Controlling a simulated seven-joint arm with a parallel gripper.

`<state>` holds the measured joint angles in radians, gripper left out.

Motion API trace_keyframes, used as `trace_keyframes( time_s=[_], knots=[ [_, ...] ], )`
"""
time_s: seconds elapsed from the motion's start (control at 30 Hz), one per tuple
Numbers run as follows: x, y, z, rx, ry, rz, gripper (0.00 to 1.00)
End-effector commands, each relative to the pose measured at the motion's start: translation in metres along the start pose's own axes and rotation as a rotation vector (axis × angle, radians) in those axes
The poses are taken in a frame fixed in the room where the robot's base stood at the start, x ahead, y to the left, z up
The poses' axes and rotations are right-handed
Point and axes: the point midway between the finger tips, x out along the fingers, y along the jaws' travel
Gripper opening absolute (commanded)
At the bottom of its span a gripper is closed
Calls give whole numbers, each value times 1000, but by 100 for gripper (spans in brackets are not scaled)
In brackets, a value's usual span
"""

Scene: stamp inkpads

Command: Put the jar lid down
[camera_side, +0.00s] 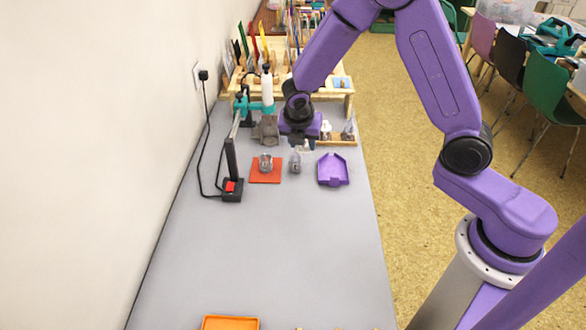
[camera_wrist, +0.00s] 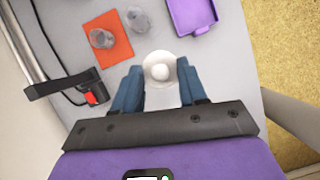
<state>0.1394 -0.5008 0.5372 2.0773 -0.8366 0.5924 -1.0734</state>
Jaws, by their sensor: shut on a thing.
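My gripper (camera_wrist: 160,88) has two blue fingers closed on the jar lid (camera_wrist: 158,70), a pale round lid with a knob in its middle. The lid is between the fingertips in the wrist view. In the side view my gripper (camera_side: 303,141) hangs above the far part of the table, behind the jars, and the lid is too small there to make out surely. A grey glassy jar (camera_side: 265,163) stands on a red mat (camera_side: 257,178); it also shows in the wrist view (camera_wrist: 101,38). Another grey glassy jar (camera_side: 295,164) stands just right of the mat, also in the wrist view (camera_wrist: 137,19).
A purple tray (camera_side: 333,180) lies right of the jars. A black stand (camera_side: 232,170) with a red switch and a cord is at the left. A wooden rack (camera_side: 345,85) stands at the back. An orange tray (camera_side: 230,323) is at the front; the table between is clear.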

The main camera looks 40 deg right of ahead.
Motion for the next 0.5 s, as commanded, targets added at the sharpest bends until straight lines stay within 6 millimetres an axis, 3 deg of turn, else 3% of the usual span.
trace_keyframes(
  time_s=[0.3, 0.5],
  knots=[
    [12, -58, -44, -12, -9, 4, 14],
    [14, -86, -62, -10, 9, 4, 14]
  ],
)
